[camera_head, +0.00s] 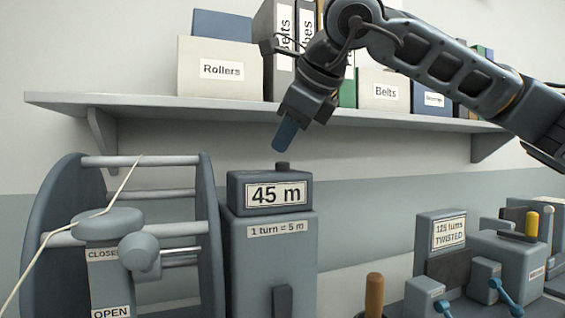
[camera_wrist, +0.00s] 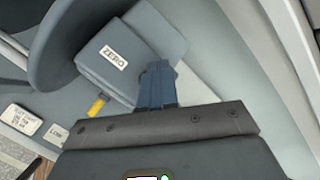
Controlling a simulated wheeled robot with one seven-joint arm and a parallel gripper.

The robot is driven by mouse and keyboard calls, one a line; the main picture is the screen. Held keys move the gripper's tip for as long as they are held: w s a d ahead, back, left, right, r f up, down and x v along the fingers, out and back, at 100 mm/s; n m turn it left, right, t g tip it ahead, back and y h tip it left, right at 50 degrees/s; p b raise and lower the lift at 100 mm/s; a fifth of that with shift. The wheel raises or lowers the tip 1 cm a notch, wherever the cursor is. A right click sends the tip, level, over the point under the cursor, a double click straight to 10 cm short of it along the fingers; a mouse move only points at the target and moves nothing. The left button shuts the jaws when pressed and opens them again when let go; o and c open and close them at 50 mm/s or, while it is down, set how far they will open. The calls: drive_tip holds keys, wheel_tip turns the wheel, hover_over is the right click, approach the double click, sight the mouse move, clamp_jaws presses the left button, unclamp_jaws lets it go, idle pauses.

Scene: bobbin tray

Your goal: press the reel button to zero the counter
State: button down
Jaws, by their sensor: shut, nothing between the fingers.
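The grey counter box (camera_head: 236,192) stands on a post left of centre in the head view and reads "45 m". A small dark button (camera_head: 283,167) sticks up from its top. In the wrist view the top of the box (camera_wrist: 92,62) bears a "ZERO" label (camera_wrist: 114,57). My gripper (camera_head: 284,136) has its blue fingers shut and empty, tilted downward just above the button, with a small gap in the head view. In the wrist view the fingers (camera_wrist: 157,84) cover most of the button's place, so contact cannot be judged there.
The large reel (camera_head: 58,200) stands left of the counter, with a line running over it and an "OPEN/CLOSED" clamp (camera_head: 108,222) in front. A shelf (camera_head: 140,103) with boxes and binders is behind my arm. A twisting machine (camera_head: 432,268) marked "125 turns TWISTED" stands right.

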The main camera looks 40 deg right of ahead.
drive_tip(key=shift+f+b, duration=1)
drive_tip(key=shift+b, duration=0.55)
idle(1.0)
drive_tip(key=shift+r, duration=0.1)
drive_tip(key=shift+r+p, duration=0.3)
drive_tip(key=shift+r, duration=0.6)
drive_tip(key=shift+r+p, duration=1.05)
drive_tip(key=shift+r, duration=1.45)
